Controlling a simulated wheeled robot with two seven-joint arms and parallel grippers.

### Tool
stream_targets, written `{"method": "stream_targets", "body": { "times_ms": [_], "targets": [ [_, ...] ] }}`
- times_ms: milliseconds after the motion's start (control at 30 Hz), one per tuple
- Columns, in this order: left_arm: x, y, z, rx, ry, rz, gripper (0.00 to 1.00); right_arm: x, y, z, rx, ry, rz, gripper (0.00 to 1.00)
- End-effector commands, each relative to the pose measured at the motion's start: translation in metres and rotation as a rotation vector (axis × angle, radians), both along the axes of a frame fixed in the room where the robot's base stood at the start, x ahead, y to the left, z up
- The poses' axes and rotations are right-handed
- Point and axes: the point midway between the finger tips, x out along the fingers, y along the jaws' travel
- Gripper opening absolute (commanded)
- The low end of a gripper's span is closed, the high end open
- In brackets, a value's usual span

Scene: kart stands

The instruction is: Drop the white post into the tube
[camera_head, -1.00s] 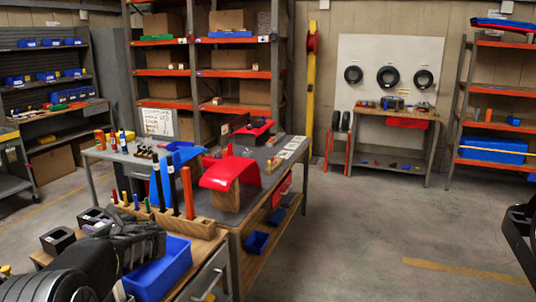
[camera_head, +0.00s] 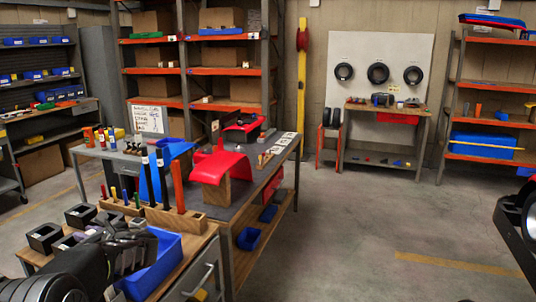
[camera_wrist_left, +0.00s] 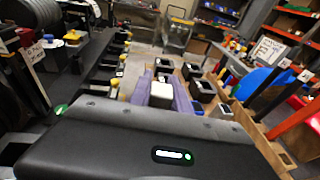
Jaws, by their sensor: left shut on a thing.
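My left gripper (camera_head: 128,248) reaches in from the lower left over the near bench, dark and partly blurred into its own arm. In the left wrist view its purple-grey fingers are closed on a pale, square-ended piece, which I take to be the white post (camera_wrist_left: 161,91). In the head view the post is hidden by the gripper. Several black square open-topped holders stand on the bench, one at the left (camera_head: 44,237) and one in the wrist view (camera_wrist_left: 204,90). I cannot tell which of them, if any, is the tube.
A wooden block (camera_head: 178,219) with upright coloured rods stands right of the gripper. A blue bin (camera_head: 152,268) lies close beside it. The floor to the right is open.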

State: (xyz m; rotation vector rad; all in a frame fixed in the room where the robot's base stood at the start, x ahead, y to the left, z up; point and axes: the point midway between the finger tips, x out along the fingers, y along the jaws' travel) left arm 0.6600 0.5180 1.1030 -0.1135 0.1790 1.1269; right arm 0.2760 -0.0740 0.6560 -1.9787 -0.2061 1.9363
Motion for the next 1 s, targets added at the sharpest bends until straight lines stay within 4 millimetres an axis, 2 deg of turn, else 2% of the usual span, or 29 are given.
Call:
{"method": "stream_targets", "body": {
  "times_ms": [33, 167, 500, 533, 800, 1000],
  "targets": [
    [0.0001, 0.0002, -0.0084, 0.002, -0.001, 0.000, 0.00, 0.0004, 0.0002, -0.0074, 0.001, -0.001, 0.001, 0.00],
    [0.0001, 0.0002, -0.0156, 0.002, -0.001, 0.000, 0.00, 0.0011, 0.0006, -0.0116, 0.003, -0.004, 0.001, 0.00],
    [0.0000, 0.0002, -0.0165, 0.002, -0.001, 0.000, 0.00, 0.0015, 0.0008, -0.0113, 0.003, -0.004, 0.002, 0.00],
    [0.0001, 0.0002, -0.0165, 0.002, -0.001, 0.000, 0.24, 0.0015, 0.0008, -0.0114, 0.003, -0.004, 0.002, 0.00],
    [0.0000, 0.0001, -0.0170, 0.001, 0.000, 0.000, 0.46, 0.0015, 0.0006, -0.0116, 0.003, -0.004, 0.002, 0.00],
    [0.0000, 0.0002, -0.0173, 0.001, 0.000, 0.000, 0.48, 0.0015, 0.0006, -0.0116, 0.003, -0.004, 0.002, 0.00]
  ]
}}
